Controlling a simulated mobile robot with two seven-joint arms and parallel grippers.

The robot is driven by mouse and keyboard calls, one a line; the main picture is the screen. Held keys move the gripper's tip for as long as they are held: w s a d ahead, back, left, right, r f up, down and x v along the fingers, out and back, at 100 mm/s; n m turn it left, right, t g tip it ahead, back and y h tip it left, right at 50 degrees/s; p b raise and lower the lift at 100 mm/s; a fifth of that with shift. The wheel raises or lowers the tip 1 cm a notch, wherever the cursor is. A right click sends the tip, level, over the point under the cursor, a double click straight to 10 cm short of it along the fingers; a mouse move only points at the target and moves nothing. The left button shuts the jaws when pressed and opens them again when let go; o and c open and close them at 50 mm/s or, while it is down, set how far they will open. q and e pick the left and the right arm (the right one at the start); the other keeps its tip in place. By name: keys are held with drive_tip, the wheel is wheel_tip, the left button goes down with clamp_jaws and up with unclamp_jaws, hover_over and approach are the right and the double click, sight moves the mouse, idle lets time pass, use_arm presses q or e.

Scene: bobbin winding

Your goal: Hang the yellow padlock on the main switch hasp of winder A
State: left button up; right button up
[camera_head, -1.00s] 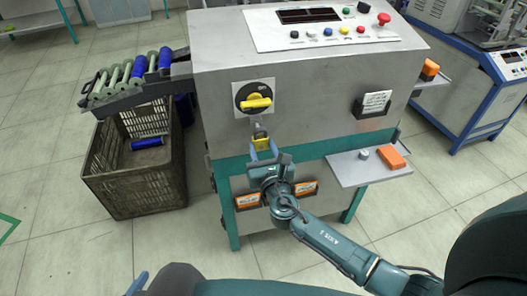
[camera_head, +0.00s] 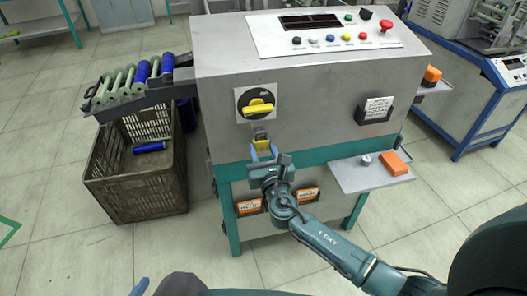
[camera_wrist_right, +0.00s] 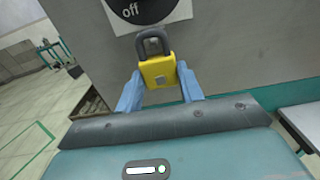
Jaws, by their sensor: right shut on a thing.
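The main switch (camera_head: 256,103) of the grey winder has a yellow handle on a black disc. In the right wrist view its black disc (camera_wrist_right: 140,8) reads "off". The yellow padlock (camera_head: 262,144) is just below the switch, upright, with its dark shackle up. It also shows in the right wrist view (camera_wrist_right: 158,72). My right gripper (camera_head: 264,152) is shut on the padlock body, between its blue fingertips (camera_wrist_right: 159,90). A small light piece shows inside the shackle loop; I cannot tell whether the shackle is around the hasp. A blue tip of my left gripper (camera_head: 139,287) shows at the bottom edge.
A shelf (camera_head: 365,178) with an orange block (camera_head: 393,163) juts out at the winder's right. A brown crate (camera_head: 137,190) stands on the floor to the left, below a rack of bobbins (camera_head: 135,80). A second machine (camera_head: 480,100) stands at the right.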

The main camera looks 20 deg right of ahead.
drive_tip(key=shift+w, duration=0.85)
drive_tip(key=shift+f+b, duration=0.55)
drive_tip(key=shift+b, duration=0.05)
idle(0.5)
drive_tip(key=o, duration=1.2)
drive_tip(key=shift+r, duration=0.1)
drive_tip(key=shift+c, duration=0.2)
